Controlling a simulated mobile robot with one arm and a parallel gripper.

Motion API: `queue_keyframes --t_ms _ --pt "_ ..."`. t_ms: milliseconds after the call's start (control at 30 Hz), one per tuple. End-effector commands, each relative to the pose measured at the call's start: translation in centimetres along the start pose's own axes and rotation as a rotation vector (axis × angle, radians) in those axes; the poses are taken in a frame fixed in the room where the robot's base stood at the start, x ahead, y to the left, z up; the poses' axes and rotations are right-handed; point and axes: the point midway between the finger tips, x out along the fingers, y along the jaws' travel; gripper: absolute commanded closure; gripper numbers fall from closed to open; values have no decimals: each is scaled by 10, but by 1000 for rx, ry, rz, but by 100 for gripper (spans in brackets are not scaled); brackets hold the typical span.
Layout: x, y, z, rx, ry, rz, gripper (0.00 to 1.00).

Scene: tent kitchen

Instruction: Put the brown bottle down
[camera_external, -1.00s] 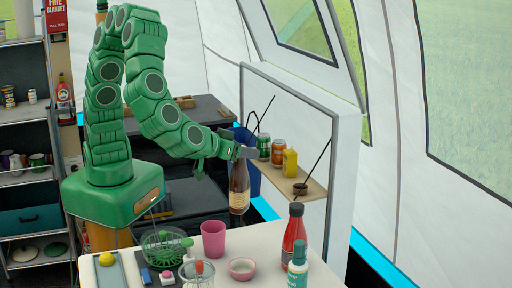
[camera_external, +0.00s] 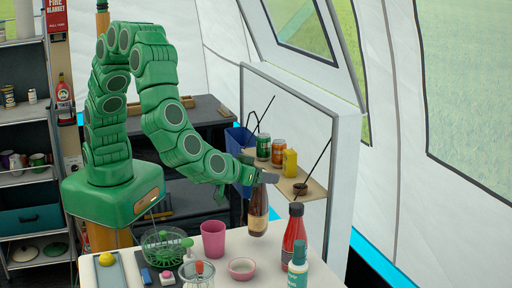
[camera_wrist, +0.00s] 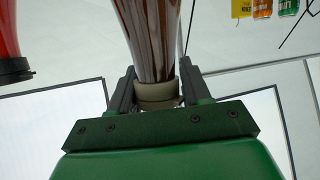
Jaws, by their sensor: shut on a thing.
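The brown bottle (camera_external: 258,211) hangs upright below my gripper (camera_external: 262,178) in the external view. My gripper is shut on it near its top. In the wrist view my gripper (camera_wrist: 157,92) has a finger on each side of the neck of the brown bottle (camera_wrist: 150,40). The bottle is over or just behind the far edge of the white table (camera_external: 222,275); I cannot tell whether its base touches the top.
A red sauce bottle (camera_external: 293,229) and a teal-labelled bottle (camera_external: 298,267) stand right of the brown bottle. A pink cup (camera_external: 213,240) and pink bowl (camera_external: 242,268) stand to its left.

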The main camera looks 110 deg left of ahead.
Motion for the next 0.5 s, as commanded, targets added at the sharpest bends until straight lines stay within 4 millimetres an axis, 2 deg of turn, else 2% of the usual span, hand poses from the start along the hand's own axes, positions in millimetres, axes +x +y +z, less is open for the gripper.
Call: queue_keyframes --t_ms 500 --pt "15 2 31 -1 1 2 100"
